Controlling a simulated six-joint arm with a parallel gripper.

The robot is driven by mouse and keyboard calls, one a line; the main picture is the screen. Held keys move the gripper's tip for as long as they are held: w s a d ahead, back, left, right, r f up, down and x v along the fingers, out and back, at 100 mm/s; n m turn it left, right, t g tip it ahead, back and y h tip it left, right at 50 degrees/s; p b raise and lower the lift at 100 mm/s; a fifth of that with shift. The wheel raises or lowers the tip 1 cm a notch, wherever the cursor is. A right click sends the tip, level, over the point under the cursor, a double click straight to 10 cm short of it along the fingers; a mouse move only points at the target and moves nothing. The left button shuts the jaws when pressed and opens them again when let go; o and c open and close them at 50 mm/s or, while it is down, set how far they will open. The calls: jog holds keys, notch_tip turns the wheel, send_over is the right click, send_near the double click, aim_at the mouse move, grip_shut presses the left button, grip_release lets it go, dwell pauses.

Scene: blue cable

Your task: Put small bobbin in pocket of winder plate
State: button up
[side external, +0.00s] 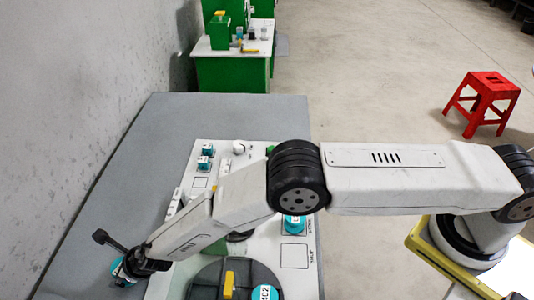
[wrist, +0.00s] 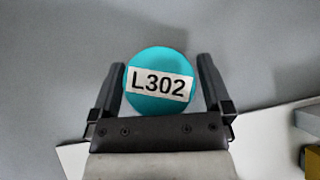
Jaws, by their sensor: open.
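A round teal bobbin with a white label reading L302 (wrist: 160,82) sits between the two fingers of my gripper (wrist: 161,65) in the wrist view. The fingers are open, one on each side, with a narrow gap visible at each. In the side external view my gripper (side external: 122,258) is low at the left edge of the white panel, over the grey table, and mostly hides the teal bobbin (side external: 118,272). A dark grey round plate with a yellow handle (side external: 208,282), apparently the winder plate, lies on the panel; my arm covers part of it.
The white panel (side external: 262,262) carries two small teal pieces (side external: 207,150), another teal bobbin (side external: 293,224) and a teal piece labelled 302 (side external: 265,293) by the dark plate. The grey table (side external: 150,150) is clear behind my gripper. A red stool (side external: 488,90) stands away on the floor.

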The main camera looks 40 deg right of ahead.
jog(key=shift+w+a+f, duration=0.2)
jog(key=shift+f, duration=0.15)
dwell(0.6)
jog(key=c, duration=1.2)
jog(key=shift+r, duration=0.15)
